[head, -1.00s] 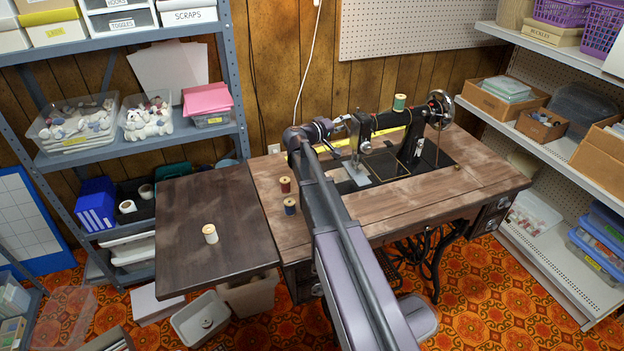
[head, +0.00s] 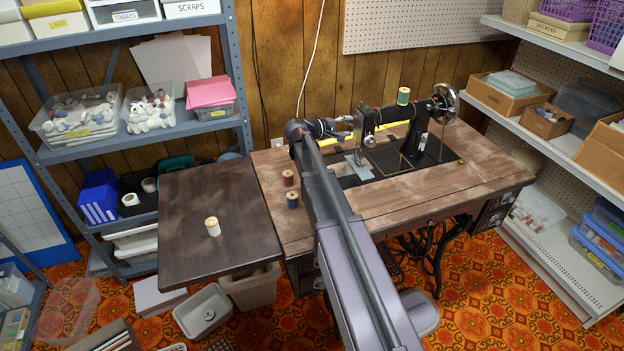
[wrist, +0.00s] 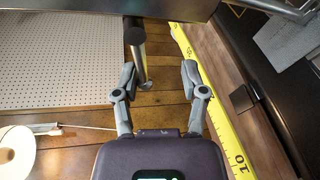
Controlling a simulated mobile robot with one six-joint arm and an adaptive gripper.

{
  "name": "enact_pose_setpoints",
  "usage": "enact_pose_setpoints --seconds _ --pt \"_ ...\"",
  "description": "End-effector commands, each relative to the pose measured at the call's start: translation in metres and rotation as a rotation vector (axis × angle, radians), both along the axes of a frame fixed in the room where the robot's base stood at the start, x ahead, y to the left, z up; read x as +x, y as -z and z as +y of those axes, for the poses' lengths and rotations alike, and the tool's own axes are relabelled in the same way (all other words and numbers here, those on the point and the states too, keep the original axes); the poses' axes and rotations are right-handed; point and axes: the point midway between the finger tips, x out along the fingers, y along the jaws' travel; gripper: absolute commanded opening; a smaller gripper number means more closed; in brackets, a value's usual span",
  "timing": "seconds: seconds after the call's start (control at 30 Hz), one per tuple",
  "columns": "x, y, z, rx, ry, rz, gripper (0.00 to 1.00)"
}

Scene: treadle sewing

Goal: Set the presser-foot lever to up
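The black sewing machine (head: 421,118) stands on the wooden treadle table (head: 440,195), its needle end facing left. My gripper (head: 346,127) is just left of that end, at about head height. In the wrist view my gripper (wrist: 158,70) has its two fingers well apart with nothing gripped. A metal rod (wrist: 140,62) with a dark collar shows between the fingers, nearer the left one. I cannot tell whether it is the presser-foot lever or whether a finger touches it. The lever and its position are too small to make out in the head view.
A yellow measuring tape (wrist: 212,90) runs along the right of the wrist view. A cream spool (head: 212,227) is on the side leaf (head: 225,190). A green spool (head: 403,96) tops the machine.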

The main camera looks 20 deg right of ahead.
Motion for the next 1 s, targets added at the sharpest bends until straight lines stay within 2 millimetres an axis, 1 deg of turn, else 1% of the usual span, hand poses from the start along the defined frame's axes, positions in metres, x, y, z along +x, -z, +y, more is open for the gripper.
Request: enact_pose_setpoints --seconds 0.77,1.0 --pt "-0.017 0.02 -0.001 -0.016 0.001 0.514 0.54" --pt "-0.021 0.007 0.033 -0.017 -0.002 0.516 0.54"
